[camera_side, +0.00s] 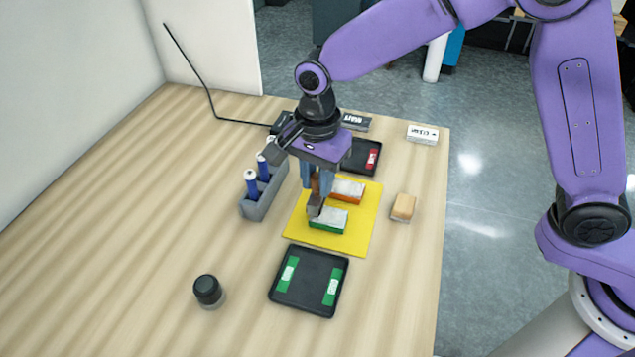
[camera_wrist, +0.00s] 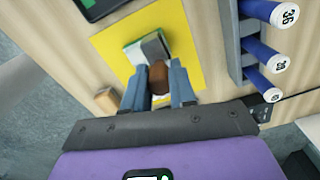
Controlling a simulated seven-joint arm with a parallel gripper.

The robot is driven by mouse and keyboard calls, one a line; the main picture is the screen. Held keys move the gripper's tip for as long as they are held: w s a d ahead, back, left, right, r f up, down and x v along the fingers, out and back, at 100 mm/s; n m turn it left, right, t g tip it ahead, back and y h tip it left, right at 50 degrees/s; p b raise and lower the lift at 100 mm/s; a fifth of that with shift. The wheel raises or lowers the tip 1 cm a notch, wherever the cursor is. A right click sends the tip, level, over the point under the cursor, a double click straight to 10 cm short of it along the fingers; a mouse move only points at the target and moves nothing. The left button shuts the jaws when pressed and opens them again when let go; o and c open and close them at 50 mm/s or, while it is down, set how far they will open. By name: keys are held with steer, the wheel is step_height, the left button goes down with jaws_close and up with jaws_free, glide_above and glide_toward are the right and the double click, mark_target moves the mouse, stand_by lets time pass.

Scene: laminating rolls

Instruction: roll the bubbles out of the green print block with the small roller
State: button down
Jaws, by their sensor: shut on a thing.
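The green print block (camera_side: 328,222), white-topped with green sides, lies on the yellow mat (camera_side: 362,237). In the wrist view the green block (camera_wrist: 132,52) shows just ahead of the fingers. My gripper (camera_side: 317,187) points down over the mat, shut on the small roller's brown handle (camera_wrist: 158,78). The roller's grey head (camera_side: 315,207) is at the left end of the green block's top in the side view; whether it presses on it I cannot tell. The orange print block (camera_side: 347,192) lies behind the green one, partly hidden by my gripper.
A grey rack (camera_side: 252,208) with blue-handled rollers stands left of the mat. A black tray (camera_side: 308,281) with green strips lies in front, another black tray (camera_side: 360,157) behind. A black-capped jar (camera_side: 208,290) stands front left, a tan block (camera_side: 403,207) right. The left table is clear.

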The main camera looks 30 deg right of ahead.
steer(key=shift+r, duration=1.95)
steer(key=d+f+n, duration=0.1)
steer(key=d+n, duration=0.4)
steer(key=d, duration=1.1)
steer(key=w+d+f+n, duration=0.1)
steer(key=d+n, duration=0.5)
steer(key=d, duration=0.9)
steer(key=shift+w+d+f+n, duration=0.15)
steer(key=shift+d+f+n, duration=0.2)
steer(key=shift+f, duration=0.4)
